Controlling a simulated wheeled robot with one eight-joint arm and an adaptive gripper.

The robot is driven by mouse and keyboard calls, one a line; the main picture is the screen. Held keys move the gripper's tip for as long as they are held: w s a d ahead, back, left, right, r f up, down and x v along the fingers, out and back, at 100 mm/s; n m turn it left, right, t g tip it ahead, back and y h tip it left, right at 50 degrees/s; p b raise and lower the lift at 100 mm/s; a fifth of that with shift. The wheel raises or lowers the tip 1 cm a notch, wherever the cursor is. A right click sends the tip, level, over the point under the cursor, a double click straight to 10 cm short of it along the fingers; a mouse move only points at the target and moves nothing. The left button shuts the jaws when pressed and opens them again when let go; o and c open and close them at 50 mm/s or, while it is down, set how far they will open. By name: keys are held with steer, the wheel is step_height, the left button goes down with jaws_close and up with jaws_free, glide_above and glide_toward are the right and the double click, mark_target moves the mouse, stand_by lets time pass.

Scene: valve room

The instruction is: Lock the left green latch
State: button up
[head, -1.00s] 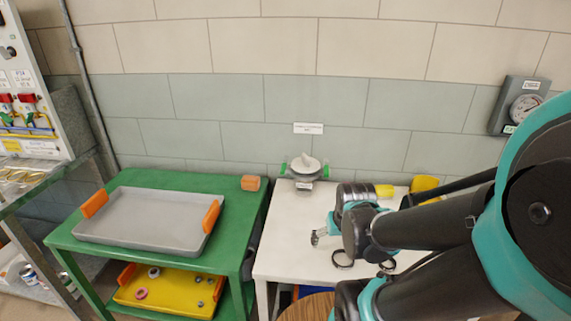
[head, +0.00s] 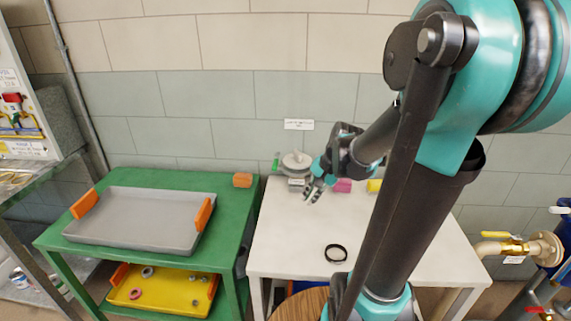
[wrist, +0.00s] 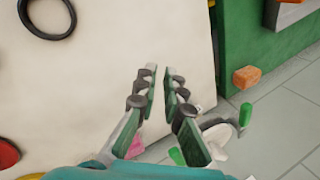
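A round grey housing with a pale lid (head: 296,160) stands at the back left of the white table; it also shows in the wrist view (wrist: 220,138), partly behind my gripper. Its left green latch (head: 276,164) stands out on the left side, also in the wrist view (wrist: 245,115). The other green latch (wrist: 177,155) shows beside my finger in the wrist view and is hidden in the head view. My gripper (head: 313,194) is just in front and right of the housing. In the wrist view its fingers (wrist: 160,82) are apart with a narrow, empty gap.
The white table (head: 290,232) holds a black ring (head: 335,253), a pink block (head: 343,186) and a yellow item (head: 374,186). A green cart (head: 150,180) with a grey tray (head: 130,217) and an orange block (head: 242,180) stands left. The table's front left is clear.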

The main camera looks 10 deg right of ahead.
steer(key=w+r+m+y, duration=0.1)
steer(key=w+m, duration=0.1)
steer(key=w, duration=0.1)
steer(key=w+r+m, duration=0.2)
steer(key=w, duration=0.1)
steer(key=w+r+m+y, duration=0.1)
steer(key=w+m, duration=0.1)
steer(key=w, duration=0.1)
steer(key=shift+a+r+g+y, duration=0.15)
steer(key=shift+r+g+y, duration=0.15)
steer(key=shift+g, duration=0.1)
jaws_close()
steer(key=m+y, duration=0.3)
steer(key=m, duration=0.2)
glide_toward(276, 164)
steer(key=d, duration=0.3)
steer(key=shift+s+d+r, duration=0.1)
steer(key=shift+d+r, duration=0.15)
steer(key=shift+r, duration=0.15)
steer(key=x, duration=1)
steer(key=shift+s, duration=0.15)
